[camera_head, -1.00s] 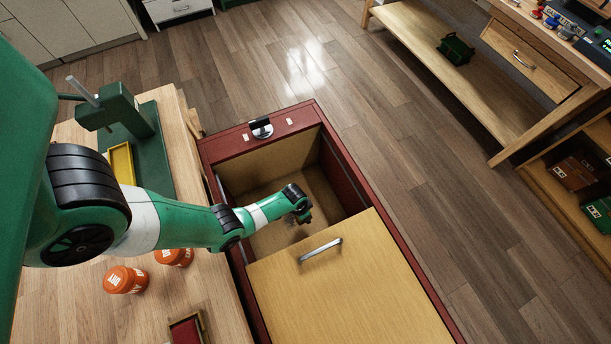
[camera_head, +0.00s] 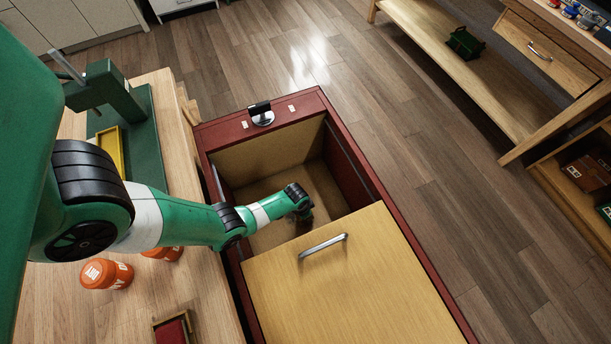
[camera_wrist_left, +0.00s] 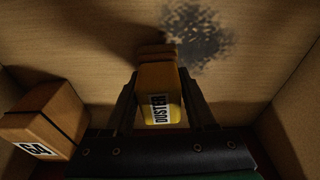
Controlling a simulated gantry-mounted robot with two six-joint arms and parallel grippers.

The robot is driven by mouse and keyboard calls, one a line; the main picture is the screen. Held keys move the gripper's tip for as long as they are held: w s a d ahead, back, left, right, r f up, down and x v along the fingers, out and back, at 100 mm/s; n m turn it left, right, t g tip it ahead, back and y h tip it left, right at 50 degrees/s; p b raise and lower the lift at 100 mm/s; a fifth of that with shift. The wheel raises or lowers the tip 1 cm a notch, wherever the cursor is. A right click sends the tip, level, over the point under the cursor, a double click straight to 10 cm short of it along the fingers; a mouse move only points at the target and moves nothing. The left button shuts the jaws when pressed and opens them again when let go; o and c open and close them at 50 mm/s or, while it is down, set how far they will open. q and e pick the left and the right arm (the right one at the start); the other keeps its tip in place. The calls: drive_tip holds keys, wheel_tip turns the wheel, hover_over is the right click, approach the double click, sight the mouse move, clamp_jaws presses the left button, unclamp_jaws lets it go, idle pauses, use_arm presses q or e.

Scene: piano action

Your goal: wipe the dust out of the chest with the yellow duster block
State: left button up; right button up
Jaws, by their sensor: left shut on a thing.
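The red chest (camera_head: 228,133) stands open at its far end, beside the workbench. My left gripper (camera_head: 303,213) reaches down into that opening. In the left wrist view the gripper (camera_wrist_left: 159,88) is shut on the yellow duster block (camera_wrist_left: 159,98), labelled DUSTER, which sits between the two fingers. A dark, speckled dust patch (camera_wrist_left: 200,38) lies on the chest's wooden floor (camera_wrist_left: 95,60), just beyond the duster and to its right. I cannot tell whether the duster touches the floor. In the head view the duster and dust are not clearly visible. My right gripper is not in view.
A wooden panel with a metal handle (camera_head: 323,246) covers the near part of the chest. Side walls are close. Orange jars (camera_head: 106,273) stand on the workbench (camera_head: 60,300).

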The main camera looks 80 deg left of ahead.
use_arm(q)
drive_tip(key=shift+f+b, duration=0.6)
drive_tip(key=shift+f, duration=0.05)
idle(0.5)
drive_tip(key=shift+w+f+b, duration=0.2)
drive_tip(key=shift+f+b, duration=0.15)
drive_tip(key=shift+f, duration=0.2)
